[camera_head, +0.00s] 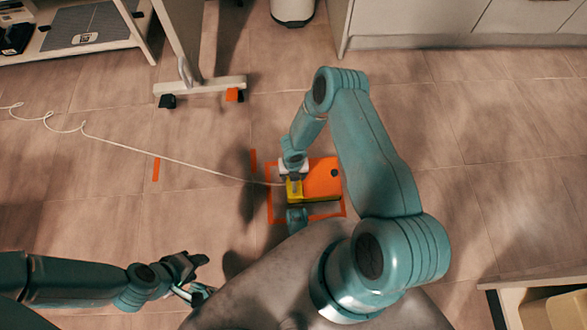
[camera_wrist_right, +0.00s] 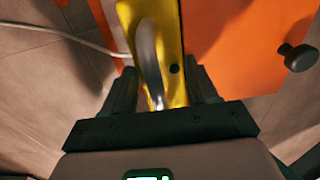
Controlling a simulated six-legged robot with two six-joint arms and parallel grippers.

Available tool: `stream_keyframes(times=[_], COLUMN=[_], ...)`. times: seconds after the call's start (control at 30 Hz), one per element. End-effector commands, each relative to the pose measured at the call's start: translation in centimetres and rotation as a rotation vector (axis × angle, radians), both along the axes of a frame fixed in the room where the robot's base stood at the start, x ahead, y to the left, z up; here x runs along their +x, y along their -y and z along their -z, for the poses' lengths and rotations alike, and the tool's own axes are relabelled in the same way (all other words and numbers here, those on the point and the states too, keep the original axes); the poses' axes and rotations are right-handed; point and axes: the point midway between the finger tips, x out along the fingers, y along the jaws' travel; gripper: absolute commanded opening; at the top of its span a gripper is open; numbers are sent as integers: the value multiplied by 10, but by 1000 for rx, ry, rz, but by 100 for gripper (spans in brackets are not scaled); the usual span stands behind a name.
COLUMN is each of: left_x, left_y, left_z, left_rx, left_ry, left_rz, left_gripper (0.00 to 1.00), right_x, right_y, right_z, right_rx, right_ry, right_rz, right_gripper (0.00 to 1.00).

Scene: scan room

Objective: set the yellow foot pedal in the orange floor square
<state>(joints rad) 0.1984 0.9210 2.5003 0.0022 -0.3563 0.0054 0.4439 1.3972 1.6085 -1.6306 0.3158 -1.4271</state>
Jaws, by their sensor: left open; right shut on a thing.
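The yellow foot pedal (camera_head: 295,190) is inside the outline of the orange floor square (camera_head: 269,208), near its left side. My right gripper (camera_head: 293,172) is shut on the pedal from above. In the right wrist view the yellow pedal (camera_wrist_right: 172,40) with a grey metal lever is between the fingers of my right gripper (camera_wrist_right: 163,88). I cannot tell whether the pedal touches the floor. My left gripper (camera_head: 190,277) is open and empty, low over the floor at the left.
An orange block (camera_head: 322,180) with a black knob (camera_wrist_right: 298,57) adjoins the pedal's right side. A pale cable (camera_head: 170,159) runs left from the pedal. A wheeled stand foot (camera_head: 205,87) is behind, cabinets (camera_head: 440,22) at the back right.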

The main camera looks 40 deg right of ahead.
Motion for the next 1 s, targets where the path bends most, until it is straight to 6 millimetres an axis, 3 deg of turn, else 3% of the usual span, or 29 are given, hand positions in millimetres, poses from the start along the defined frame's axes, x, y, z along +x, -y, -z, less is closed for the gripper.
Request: stream_keyframes(times=[0.17, 0.43, 0.67, 0.7, 0.73, 1.0], left_x=[1, 7, 8, 8, 8, 8], left_y=[-1, -3, -4, -4, -4, -3], left_z=[4, 20, 19, 19, 19, 19], left_rx=[0, 5, 5, 5, 5, 5], left_ry=[2, 21, 24, 24, 24, 23], left_rz=[-3, -12, -13, -12, -13, -12], left_gripper=[49, 49, 49, 49, 49, 49], right_x=[1, 1, 1, 0, 0, 0], right_y=[1, 0, 1, 0, 0, 0], right_z=[9, 45, 45, 46, 46, 45], right_rx=[-2, -2, -2, -1, 0, 0], right_ry=[1, 1, 2, 1, 0, 0], right_rz=[1, 1, 1, 1, 1, 1], right_gripper=[0, 0, 0, 71, 81, 84])
